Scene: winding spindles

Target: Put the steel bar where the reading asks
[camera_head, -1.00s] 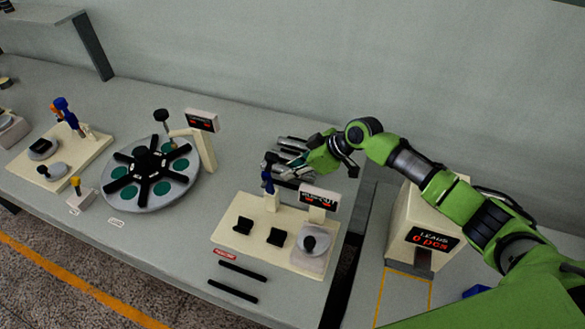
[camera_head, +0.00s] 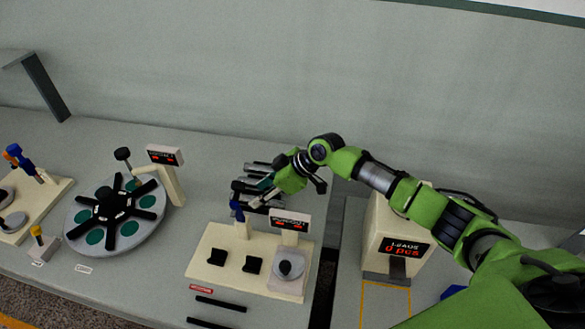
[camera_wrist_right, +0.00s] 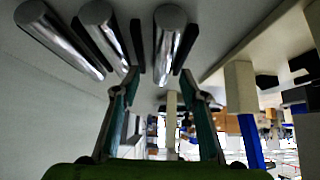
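Several shiny steel bars lie side by side on a dark rack (camera_head: 241,186) at the back of the bench; three of them, including the nearest steel bar (camera_wrist_right: 170,32), show in the wrist view. My right gripper (camera_head: 266,192) is over the rack and partly hides the bars. In the wrist view its fingers (camera_wrist_right: 160,78) are apart, with that bar's end ahead of the gap and nothing clearly held. A cream measuring stand (camera_head: 213,240) has two black cradles, a round grey pad and a display (camera_head: 290,221) with red characters too small to read. My left gripper is out of view.
A round turntable (camera_head: 115,216) with green pads and black arms stands left, beside a post with another red display (camera_head: 165,155). A cream machine (camera_head: 398,222) showing "0 pcs" is at right. Two black strips (camera_head: 220,304) lie at the front. A dark gap crosses the bench.

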